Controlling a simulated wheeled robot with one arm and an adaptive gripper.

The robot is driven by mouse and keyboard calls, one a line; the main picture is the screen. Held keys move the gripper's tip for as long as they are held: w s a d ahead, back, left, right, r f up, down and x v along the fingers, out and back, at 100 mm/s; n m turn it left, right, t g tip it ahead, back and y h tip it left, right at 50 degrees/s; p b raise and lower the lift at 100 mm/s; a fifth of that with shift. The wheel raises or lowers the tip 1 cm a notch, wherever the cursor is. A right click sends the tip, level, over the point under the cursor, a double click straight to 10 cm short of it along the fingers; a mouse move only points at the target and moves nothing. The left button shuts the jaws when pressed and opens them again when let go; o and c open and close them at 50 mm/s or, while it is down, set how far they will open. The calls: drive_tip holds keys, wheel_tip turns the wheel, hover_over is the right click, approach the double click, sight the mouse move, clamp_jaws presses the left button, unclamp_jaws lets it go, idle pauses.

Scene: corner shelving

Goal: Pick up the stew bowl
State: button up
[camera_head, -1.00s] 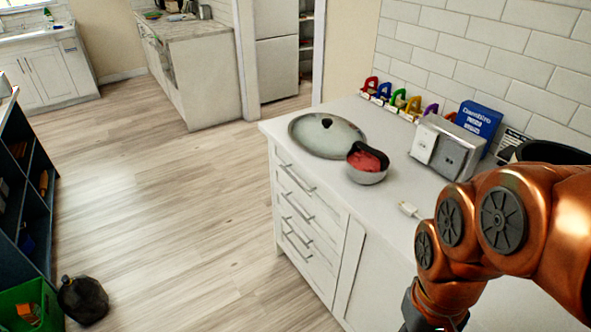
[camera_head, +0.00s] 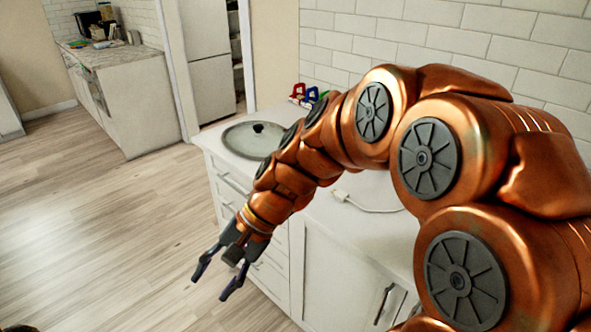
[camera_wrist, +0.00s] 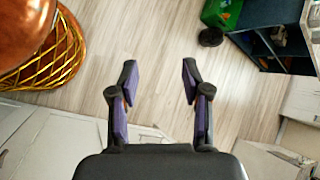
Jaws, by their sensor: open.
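The stew bowl is not visible now; my copper-coloured arm covers the part of the counter where it stood in the earlier head view. My gripper (camera_head: 210,288) is in front of the counter's drawers, over the floor and below the counter top. Its dark fingers are spread and point down to the left. In the wrist view the gripper (camera_wrist: 158,72) is open, with only wooden floor between its fingers. No bowl shows in the wrist view.
A round lid (camera_head: 252,139) with a dark knob lies at the counter's far left end. A white cable (camera_head: 365,203) lies on the counter (camera_head: 330,212). The floor at left is clear.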

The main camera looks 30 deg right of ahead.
drive_tip(key=w+d+r+m+t+y+b, duration=0.15)
drive_tip(key=w+d+m+t, duration=0.25)
drive_tip(key=w+d+m, duration=0.45)
drive_tip(key=w+d+r+m+t+y+b, duration=0.1)
drive_tip(key=w+d+m+t+y+b, duration=0.3)
drive_tip(key=w, duration=0.7)
drive_tip(key=w+d+f+m+t+h, duration=0.1)
drive_tip(key=w+d+m+t+h, duration=0.2)
drive_tip(key=d, duration=0.6)
drive_tip(key=d+f+m+t+h, duration=0.1)
drive_tip(key=d+m+t+h, duration=0.3)
drive_tip(key=d, duration=0.5)
drive_tip(key=w+d+m+t+h, duration=0.2)
drive_tip(key=d+m, duration=0.2)
drive_tip(key=d, duration=0.6)
drive_tip(key=shift+m, duration=0.25)
drive_tip(key=shift+a+f+p+x, duration=0.1)
drive_tip(key=shift+f+p+x, duration=0.2)
drive_tip(key=shift+x, duration=1.1)
drive_tip(key=shift+a+f+p+x, duration=0.1)
drive_tip(key=shift+f+p+x, duration=0.2)
drive_tip(key=shift+x, duration=1.1)
drive_tip(key=shift+a+f+p+x, duration=0.15)
drive_tip(key=shift+p+x, duration=0.25)
drive_tip(key=shift+x, duration=0.95)
drive_tip(key=shift+d, duration=0.1)
clamp_jaws()
